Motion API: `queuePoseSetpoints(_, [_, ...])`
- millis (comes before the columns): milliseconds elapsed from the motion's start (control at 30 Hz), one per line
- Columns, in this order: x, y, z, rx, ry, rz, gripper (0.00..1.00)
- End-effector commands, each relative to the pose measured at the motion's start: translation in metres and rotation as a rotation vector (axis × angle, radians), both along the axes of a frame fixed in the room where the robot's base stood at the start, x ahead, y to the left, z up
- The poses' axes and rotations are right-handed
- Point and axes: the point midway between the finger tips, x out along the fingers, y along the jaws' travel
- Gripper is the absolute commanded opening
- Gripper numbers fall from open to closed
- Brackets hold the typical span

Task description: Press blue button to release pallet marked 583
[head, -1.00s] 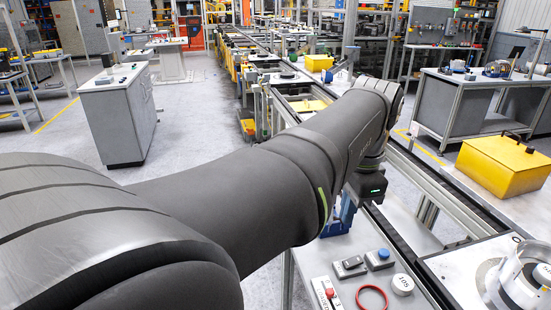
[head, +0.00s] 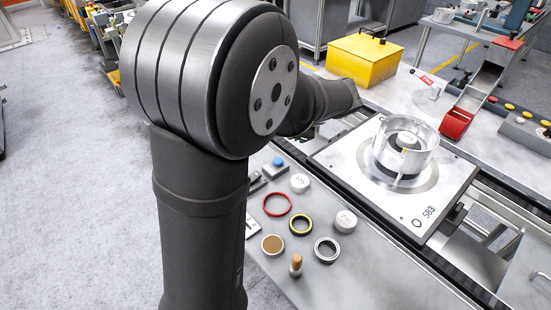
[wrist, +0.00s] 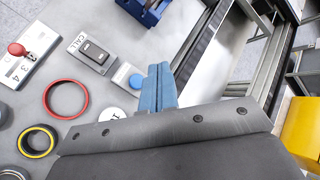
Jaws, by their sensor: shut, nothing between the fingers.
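The blue button (head: 278,162) sits on a small grey box on the bench, left of the conveyor. In the wrist view the blue button (wrist: 136,81) is just left of my gripper (wrist: 159,68), whose two blue fingers are together and empty. I cannot tell how high the fingertips are above the bench; no contact with the button shows. The pallet marked 583 (head: 410,208) is a white plate on the conveyor, carrying a round metal clutch housing (head: 405,145). My arm hides my gripper in the head view.
A grey CALL switch box (wrist: 95,52) and a box with a red button (wrist: 18,50) stand left of the blue button. A red ring (head: 277,204), a yellow-edged ring (head: 300,224) and white discs lie nearby. A yellow box (head: 362,62) stands beyond the conveyor.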

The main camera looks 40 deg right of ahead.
Motion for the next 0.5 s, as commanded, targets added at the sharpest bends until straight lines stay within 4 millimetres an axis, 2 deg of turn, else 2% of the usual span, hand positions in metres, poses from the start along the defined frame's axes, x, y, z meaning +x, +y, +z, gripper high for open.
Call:
queuePoseSetpoints(333, [0.0, 0.0, -0.002, 0.0, 0.001, 0.001, 0.0])
queuePoseSetpoints(500, [0.0, 0.001, -0.016, 0.004, 0.002, 0.0, 0.0])
